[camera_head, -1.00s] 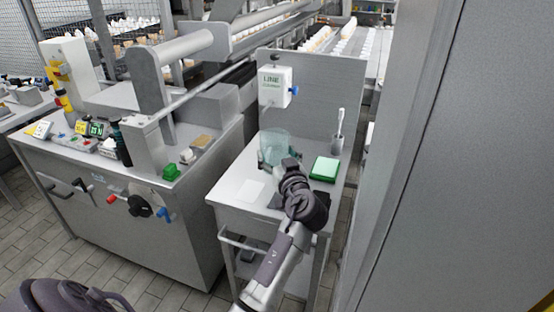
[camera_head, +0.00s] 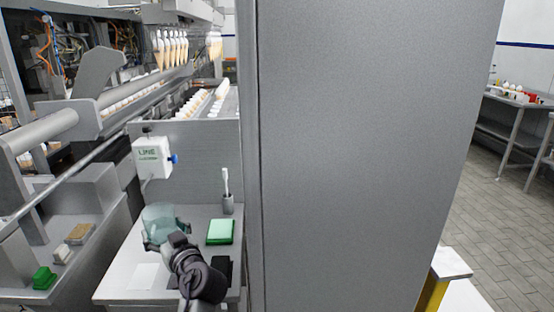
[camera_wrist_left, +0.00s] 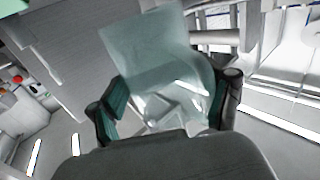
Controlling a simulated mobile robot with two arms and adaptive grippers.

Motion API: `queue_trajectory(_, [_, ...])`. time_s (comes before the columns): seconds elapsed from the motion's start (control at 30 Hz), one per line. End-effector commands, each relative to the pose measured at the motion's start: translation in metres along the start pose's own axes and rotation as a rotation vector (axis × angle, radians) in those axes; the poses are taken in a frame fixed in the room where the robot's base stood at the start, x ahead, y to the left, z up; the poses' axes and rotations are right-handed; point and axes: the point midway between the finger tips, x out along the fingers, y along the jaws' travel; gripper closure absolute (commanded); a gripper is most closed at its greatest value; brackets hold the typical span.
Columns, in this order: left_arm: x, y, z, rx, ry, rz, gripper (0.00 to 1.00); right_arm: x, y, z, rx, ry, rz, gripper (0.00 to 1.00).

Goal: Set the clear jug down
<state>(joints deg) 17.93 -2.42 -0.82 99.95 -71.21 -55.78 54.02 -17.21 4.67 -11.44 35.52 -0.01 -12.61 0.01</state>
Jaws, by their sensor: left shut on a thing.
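The clear jug (camera_head: 158,217) has a pale teal tint and shows at the lower left of the head view, over a small grey side table (camera_head: 115,284). My left gripper (camera_head: 162,243) is shut on the jug, with a finger on either side of it. In the left wrist view the jug (camera_wrist_left: 160,55) fills the middle between the two dark teal fingers of the gripper (camera_wrist_left: 168,100). I cannot tell whether the jug's base touches the table or hangs just above it. My right gripper is not in view.
On the table are a white card (camera_head: 148,277), a green-topped box (camera_head: 219,231), a brush in a grey holder (camera_head: 227,195) and a dark flat item (camera_head: 222,267). A white labelled box (camera_head: 152,157) is on the back panel. A tall grey cabinet (camera_head: 350,150) stands close on the right.

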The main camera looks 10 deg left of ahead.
Motion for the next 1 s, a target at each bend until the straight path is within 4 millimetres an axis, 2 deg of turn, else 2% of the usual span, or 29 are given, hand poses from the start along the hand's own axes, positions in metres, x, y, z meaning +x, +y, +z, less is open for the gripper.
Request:
queue_trajectory(0.17, [-0.020,-0.012,0.007,0.005,0.003,0.066,0.69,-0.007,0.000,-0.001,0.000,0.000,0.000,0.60])
queue_trajectory(0.27, [-0.044,-0.020,0.014,0.006,0.005,0.148,0.69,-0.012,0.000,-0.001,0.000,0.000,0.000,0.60])
queue_trajectory(0.47, [-0.114,-0.033,0.029,0.010,0.008,0.382,0.69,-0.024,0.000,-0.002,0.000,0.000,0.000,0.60])
queue_trajectory(0.7, [-0.213,-0.048,0.035,0.006,0.014,0.686,0.70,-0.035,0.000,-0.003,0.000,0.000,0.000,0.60])
queue_trajectory(0.83, [-0.250,-0.054,0.033,0.003,0.018,0.790,0.70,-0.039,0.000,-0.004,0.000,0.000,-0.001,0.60])
queue_trajectory(1.0, [-0.276,-0.059,0.030,0.000,0.022,0.860,0.70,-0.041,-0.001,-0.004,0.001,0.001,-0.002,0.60])
